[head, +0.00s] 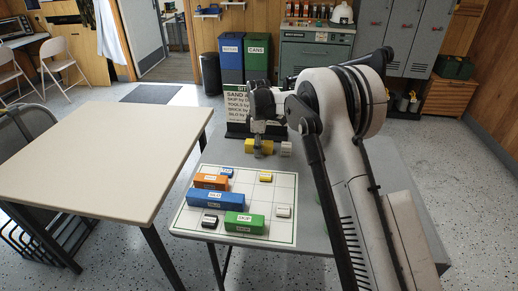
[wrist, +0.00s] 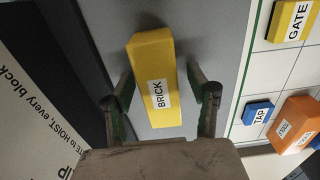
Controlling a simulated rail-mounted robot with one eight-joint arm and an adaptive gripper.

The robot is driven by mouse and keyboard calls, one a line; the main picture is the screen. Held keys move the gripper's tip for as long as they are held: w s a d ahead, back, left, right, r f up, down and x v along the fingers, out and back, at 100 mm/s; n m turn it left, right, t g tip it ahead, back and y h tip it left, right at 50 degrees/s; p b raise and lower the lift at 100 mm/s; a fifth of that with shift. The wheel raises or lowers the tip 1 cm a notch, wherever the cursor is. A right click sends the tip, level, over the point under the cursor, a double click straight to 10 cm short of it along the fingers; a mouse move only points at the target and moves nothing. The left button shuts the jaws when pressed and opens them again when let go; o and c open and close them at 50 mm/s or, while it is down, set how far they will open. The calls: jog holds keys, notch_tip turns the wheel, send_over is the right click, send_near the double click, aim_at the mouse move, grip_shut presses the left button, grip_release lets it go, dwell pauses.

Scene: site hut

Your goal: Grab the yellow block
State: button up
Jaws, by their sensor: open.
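A yellow block labelled BRICK (wrist: 155,85) lies on the grey table. In the wrist view it sits between the two fingers of my gripper (wrist: 165,92), with a visible gap on each side. The fingers stand open, one on each side of it. In the head view the yellow block (head: 249,146) is beyond the board, partly hidden by my gripper (head: 259,147). A smaller yellow block labelled GATE (wrist: 293,21) lies on the white board; it also shows in the head view (head: 265,177).
The white gridded board (head: 268,198) holds orange (head: 211,181), blue (head: 215,200) and green (head: 244,223) blocks and several smaller ones. A pale block (head: 286,149) is right of my gripper. A sign (head: 240,105) stands behind. The beige table (head: 90,155) at left is bare.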

jog(key=c, duration=1.3)
jog(key=shift+r, duration=0.15)
